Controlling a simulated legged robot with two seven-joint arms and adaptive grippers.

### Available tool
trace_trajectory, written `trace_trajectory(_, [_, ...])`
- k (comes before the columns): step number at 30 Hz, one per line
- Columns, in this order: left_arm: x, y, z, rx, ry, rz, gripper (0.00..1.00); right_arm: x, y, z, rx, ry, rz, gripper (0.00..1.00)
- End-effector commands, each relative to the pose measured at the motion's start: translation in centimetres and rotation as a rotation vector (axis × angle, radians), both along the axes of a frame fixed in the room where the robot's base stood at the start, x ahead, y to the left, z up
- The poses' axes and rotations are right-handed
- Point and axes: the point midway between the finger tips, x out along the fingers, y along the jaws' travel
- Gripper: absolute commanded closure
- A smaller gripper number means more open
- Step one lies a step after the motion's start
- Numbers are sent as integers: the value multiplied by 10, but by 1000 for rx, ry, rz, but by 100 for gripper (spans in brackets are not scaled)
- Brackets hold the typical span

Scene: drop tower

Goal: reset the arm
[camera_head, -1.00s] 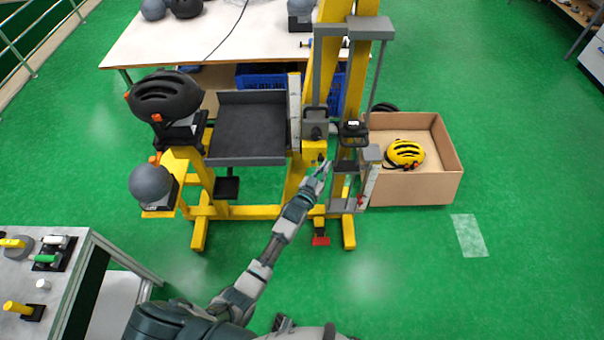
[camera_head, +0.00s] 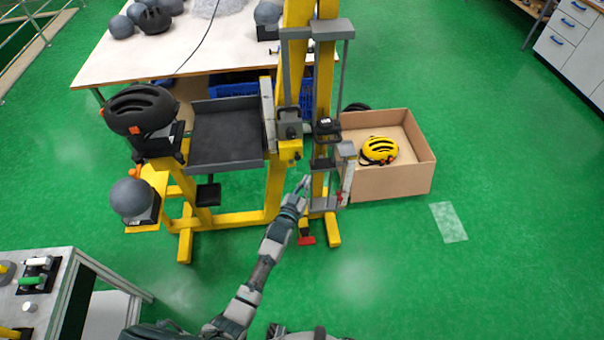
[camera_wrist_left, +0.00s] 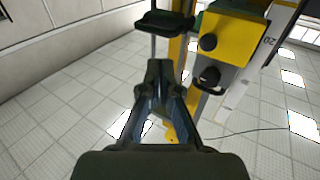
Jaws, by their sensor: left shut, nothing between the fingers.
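My left arm reaches up from the bottom of the head view. Its gripper (camera_head: 303,186) is shut and empty, in front of the yellow drop tower (camera_head: 274,185). It appears just below the tower's yellow block (camera_head: 290,150) and left of the grey slide parts. In the left wrist view the fingers (camera_wrist_left: 160,75) are together. The tower's yellow block with black knobs (camera_wrist_left: 235,45) is up and to the right of them there, apart from the fingers. My right gripper does not show.
A black helmet (camera_head: 139,109) and a grey headform (camera_head: 131,197) sit on the tower's left side. A cardboard box (camera_head: 395,182) with a yellow helmet (camera_head: 378,150) stands at right. A white table (camera_head: 215,45) is behind; a control bench (camera_head: 50,290) is at lower left.

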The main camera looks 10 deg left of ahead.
Motion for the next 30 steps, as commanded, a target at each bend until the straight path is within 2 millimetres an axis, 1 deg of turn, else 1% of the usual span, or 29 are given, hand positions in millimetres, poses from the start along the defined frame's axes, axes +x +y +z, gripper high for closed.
trace_trajectory(1, [-10,-3,-2,-1,3,0,100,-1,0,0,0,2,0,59])
trace_trajectory(3, [-23,-7,-2,-4,3,1,100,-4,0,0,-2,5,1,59])
trace_trajectory(6, [-40,-12,-3,-5,2,1,100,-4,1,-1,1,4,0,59])
trace_trajectory(9, [-53,-18,-3,-2,0,1,100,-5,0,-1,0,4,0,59])
trace_trajectory(12, [-60,-22,-3,-1,-1,1,100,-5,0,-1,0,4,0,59])
trace_trajectory(16, [-62,-25,-3,1,1,1,100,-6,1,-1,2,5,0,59])
trace_trajectory(17, [-63,-25,-4,2,3,1,100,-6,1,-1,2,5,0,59])
trace_trajectory(19, [-64,-25,-14,8,23,0,100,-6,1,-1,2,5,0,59])
trace_trajectory(20, [-66,-25,-22,12,40,-2,100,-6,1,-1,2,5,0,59])
trace_trajectory(23, [-77,-21,-71,34,143,-6,100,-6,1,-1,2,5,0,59])
trace_trajectory(24, [-86,-19,-97,46,200,-9,100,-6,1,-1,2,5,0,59])
trace_trajectory(26, [-103,-13,-143,69,298,-12,100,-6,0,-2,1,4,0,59])
trace_trajectory(27, [-117,-9,-173,83,368,-14,100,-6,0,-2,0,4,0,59])
trace_trajectory(29, [-142,-1,-218,104,471,-15,100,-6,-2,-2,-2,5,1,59])
trace_trajectory(30, [-160,5,-247,119,540,-17,100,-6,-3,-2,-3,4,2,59])
